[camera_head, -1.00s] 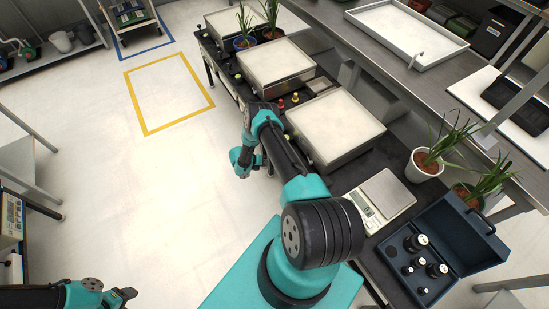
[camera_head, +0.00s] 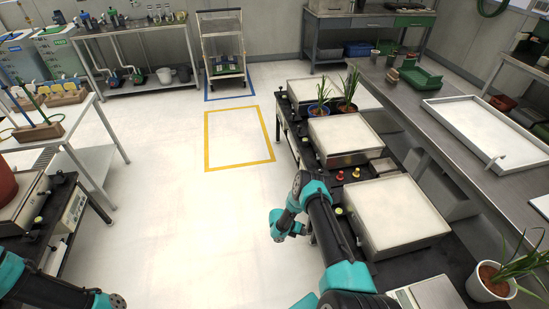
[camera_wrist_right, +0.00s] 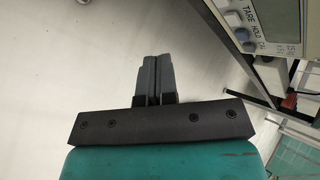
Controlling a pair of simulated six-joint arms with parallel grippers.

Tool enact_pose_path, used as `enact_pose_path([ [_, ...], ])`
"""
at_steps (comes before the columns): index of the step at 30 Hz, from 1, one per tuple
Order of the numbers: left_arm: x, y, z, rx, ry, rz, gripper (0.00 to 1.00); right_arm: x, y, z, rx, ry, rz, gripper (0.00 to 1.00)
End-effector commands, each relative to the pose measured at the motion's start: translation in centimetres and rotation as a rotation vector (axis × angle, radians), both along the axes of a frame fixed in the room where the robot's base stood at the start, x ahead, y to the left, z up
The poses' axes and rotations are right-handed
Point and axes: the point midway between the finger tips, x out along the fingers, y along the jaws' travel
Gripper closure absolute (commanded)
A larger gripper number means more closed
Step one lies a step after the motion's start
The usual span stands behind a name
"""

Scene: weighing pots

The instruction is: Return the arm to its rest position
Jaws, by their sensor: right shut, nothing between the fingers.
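My right arm comes up from the bottom right of the head view, bends over the edge of the bench, and ends in a teal wrist above the open floor. Its fingers are hard to make out there. In the right wrist view my right gripper (camera_wrist_right: 153,68) is shut, with its two dark fingers together and nothing between them. Part of my left arm shows at the bottom left of the head view; its gripper is out of frame.
Scales with pale square plates (camera_head: 395,212) line the black bench beside my right arm. Two potted plants (camera_head: 348,108) stand at its far end, and another pot (camera_head: 488,284) at lower right. A scale's button panel (camera_wrist_right: 262,25) is close in the wrist view. The floor (camera_head: 190,225) is clear.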

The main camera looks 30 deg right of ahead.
Motion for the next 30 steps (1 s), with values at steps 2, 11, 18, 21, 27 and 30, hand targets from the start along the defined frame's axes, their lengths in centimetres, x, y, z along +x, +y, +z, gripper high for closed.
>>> enact_pose_path([
  [2, 0.0, 0.0, 0.0, 0.0, 0.0, 0.0, 0.45, 0.0, 0.1, 0.1, 0.005, -0.003, -0.006, 1.0],
  [11, 0.0, 0.0, 0.0, 0.0, 0.0, 0.0, 0.45, -1.1, 5.7, 2.8, 0.161, -0.099, -0.27, 1.0],
  [18, 0.0, 0.0, 0.0, 0.0, 0.0, 0.0, 0.45, -3.3, 14.7, 8.9, 0.316, -0.22, -0.745, 1.0],
  [21, 0.0, 0.0, 0.0, 0.0, 0.0, 0.0, 0.45, -4.2, 18.2, 12.1, 0.346, -0.265, -0.959, 1.0],
  [27, 0.0, 0.0, 0.0, 0.0, 0.0, 0.0, 0.45, -6.3, 23.8, 18.8, 0.347, -0.357, -1.395, 1.0],
  [30, 0.0, 0.0, 0.0, 0.0, 0.0, 0.0, 0.45, -7.4, 25.8, 22.3, 0.318, -0.411, -1.613, 1.0],
])
